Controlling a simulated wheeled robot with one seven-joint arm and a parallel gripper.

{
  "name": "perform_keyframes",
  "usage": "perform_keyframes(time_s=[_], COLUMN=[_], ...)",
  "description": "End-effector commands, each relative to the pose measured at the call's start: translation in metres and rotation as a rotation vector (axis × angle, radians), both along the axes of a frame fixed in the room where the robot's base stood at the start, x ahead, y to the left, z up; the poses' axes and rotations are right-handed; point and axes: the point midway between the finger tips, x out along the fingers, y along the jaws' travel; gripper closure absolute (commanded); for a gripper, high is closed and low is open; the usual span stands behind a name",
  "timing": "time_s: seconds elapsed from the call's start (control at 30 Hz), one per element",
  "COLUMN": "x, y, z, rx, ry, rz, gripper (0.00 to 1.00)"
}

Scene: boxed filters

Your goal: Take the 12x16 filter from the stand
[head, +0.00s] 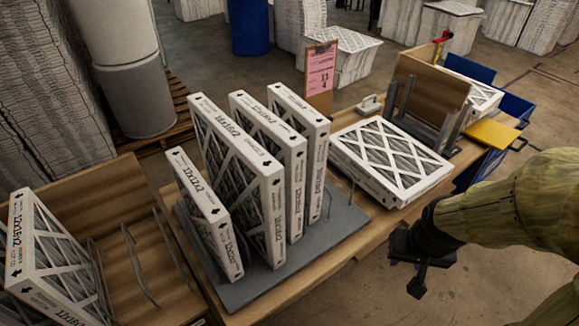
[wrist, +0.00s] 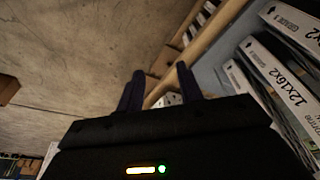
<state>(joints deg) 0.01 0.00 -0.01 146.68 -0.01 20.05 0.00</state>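A grey stand (head: 335,235) on the wooden table holds several upright white-framed filters. The small front-left one (head: 205,215) reads 12x12x2.
A filter pile (head: 390,155) lies flat right of the stand. A pink sign (head: 320,70) stands behind. A wooden rack (head: 430,85) and yellow board (head: 492,134) are at the back right. Another wooden rack with filters (head: 45,255) is at left. Floor right of the table is clear.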

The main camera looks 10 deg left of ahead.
Motion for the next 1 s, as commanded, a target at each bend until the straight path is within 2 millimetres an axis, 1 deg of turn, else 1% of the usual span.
perform_keyframes(time_s=[0.4,0.43,0.57,0.67,0.77,0.83,0.97,1.0], x=[0.0,0.0,0.004,0.015,0.034,0.05,0.076,0.083], y=[0.0,0.0,-0.001,-0.001,-0.001,0.003,0.019,0.026], z=[0.0,0.0,-0.003,-0.01,-0.025,-0.038,-0.064,-0.071], rx=[0.0,0.0,-0.007,-0.027,-0.055,-0.068,-0.064,-0.054], ry=[0.0,0.0,-0.008,-0.032,-0.078,-0.124,-0.224,-0.26], rz=[0.0,0.0,0.017,0.069,0.167,0.257,0.447,0.504], gripper=[0.64,0.6,0.34,0.34,0.34,0.34,0.34,0.34])
